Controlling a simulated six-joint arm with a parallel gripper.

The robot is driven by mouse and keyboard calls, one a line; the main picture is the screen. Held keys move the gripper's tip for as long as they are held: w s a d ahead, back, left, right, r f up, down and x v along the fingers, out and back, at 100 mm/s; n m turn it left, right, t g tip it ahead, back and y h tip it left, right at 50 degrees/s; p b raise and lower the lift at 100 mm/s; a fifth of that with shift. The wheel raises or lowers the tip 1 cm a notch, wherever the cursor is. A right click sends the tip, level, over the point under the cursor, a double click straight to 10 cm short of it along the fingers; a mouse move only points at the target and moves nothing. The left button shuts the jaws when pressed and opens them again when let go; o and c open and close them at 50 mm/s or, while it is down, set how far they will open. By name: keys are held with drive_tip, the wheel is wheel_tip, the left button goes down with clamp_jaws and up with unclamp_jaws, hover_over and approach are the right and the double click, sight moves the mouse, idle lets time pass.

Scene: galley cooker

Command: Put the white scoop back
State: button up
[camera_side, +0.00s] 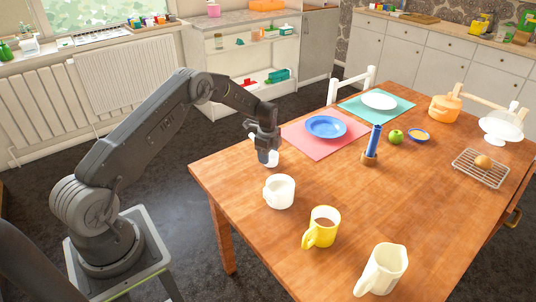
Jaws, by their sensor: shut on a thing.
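My gripper (267,152) is over the left edge of the wooden table (240,175), shut on a small white thing, which I take to be the white scoop (272,160). The fingers cover most of it, and only small white parts show around them. I cannot tell whether its lower end touches the table. A white mug (280,192) stands just in front of it, nearer the camera.
A yellow mug (322,228) and a white pitcher (382,270) stand at the front. Behind are a blue plate (326,127) on a pink mat (300,143), a blue cylinder (374,138) in a wooden holder, a green apple (396,137) and a wire rack (470,170). The middle-right tabletop is clear.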

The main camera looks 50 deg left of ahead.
drive_tip(key=shift+f, duration=0.2)
drive_tip(key=o, duration=1)
drive_tip(key=shift+c, duration=0.2)
drive_tip(key=shift+r, duration=0.1)
drive_tip(key=s+d+r+n, duration=0.1)
drive_tip(key=d+r, duration=0.2)
drive_tip(key=r, duration=0.5)
drive_tip(key=s+d+r+n+t, duration=0.1)
drive_tip(key=s+d+r, duration=0.1)
drive_tip(key=r, duration=0.7)
drive_tip(key=s+d+r+n, duration=0.1)
drive_tip(key=d+r, duration=0.2)
drive_tip(key=r, duration=0.5)
drive_tip(key=s+d+r+n+t, duration=0.2)
drive_tip(key=s+d+r+n, duration=0.1)
drive_tip(key=s+d+r, duration=0.5)
drive_tip(key=s+d+n+t, duration=0.1)
drive_tip(key=s+d+n, duration=0.2)
drive_tip(key=s, duration=0.8)
drive_tip(key=s+d+n+t, duration=0.1)
drive_tip(key=s+d+n, duration=0.3)
drive_tip(key=s, duration=0.7)
drive_tip(key=shift+d+r, duration=0.15)
drive_tip(key=shift+r, duration=0.2)
